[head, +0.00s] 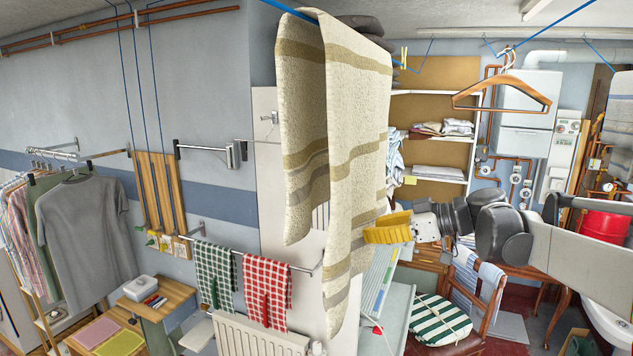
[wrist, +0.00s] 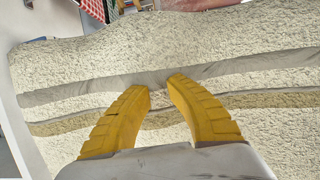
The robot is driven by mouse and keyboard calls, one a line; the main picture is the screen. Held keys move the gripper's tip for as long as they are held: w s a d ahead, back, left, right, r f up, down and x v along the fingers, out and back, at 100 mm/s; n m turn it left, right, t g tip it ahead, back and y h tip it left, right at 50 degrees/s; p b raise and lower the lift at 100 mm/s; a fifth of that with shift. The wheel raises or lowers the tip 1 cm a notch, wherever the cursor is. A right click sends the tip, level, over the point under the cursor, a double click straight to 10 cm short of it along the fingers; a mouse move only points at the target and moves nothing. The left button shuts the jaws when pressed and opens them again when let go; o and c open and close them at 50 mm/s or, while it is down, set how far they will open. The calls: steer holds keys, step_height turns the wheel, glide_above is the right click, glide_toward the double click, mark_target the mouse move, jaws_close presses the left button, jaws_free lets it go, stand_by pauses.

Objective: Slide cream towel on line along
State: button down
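The cream towel (head: 358,130) hangs folded over a blue line (head: 550,22) in the head view. It has tan and grey stripes and hangs in two layers, the right one lower. My gripper (head: 368,236) is at the towel's lower right side, its yellow fingers against or just in front of the cloth. In the wrist view, the towel (wrist: 210,45) fills most of the picture beyond the fingertips (wrist: 160,84). The fingertips stand apart with cloth visible between them, and I see no pinched fold. Whether they touch the cloth is unclear.
A wooden hanger (head: 502,95) hangs on the line to the right. A green checked towel (head: 215,272) and a red checked one (head: 266,290) hang on a rail above a radiator (head: 245,335). A chair with a striped cushion (head: 438,320) stands below my arm.

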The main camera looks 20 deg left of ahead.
mark_target(369, 213)
steer(key=shift+w, duration=0.1)
steer(key=shift+w+d+p, duration=0.15)
steer(key=shift+w+p, duration=0.1)
steer(key=shift+w, duration=1.2)
steer(key=shift+w+d+p, duration=0.1)
steer(key=shift+w+p, duration=0.1)
steer(key=shift+w, duration=1.25)
steer(key=shift+w, duration=0.1)
steer(key=shift+w+d+p, duration=0.15)
steer(key=shift+w+p, duration=0.4)
steer(key=shift+w, duration=0.9)
steer(key=shift+w+d+p, duration=0.1)
steer(key=shift+w+p, duration=0.4)
steer(key=shift+w, duration=0.95)
steer(key=c, duration=1.5)
jaws_free()
steer(key=shift+c, duration=0.2)
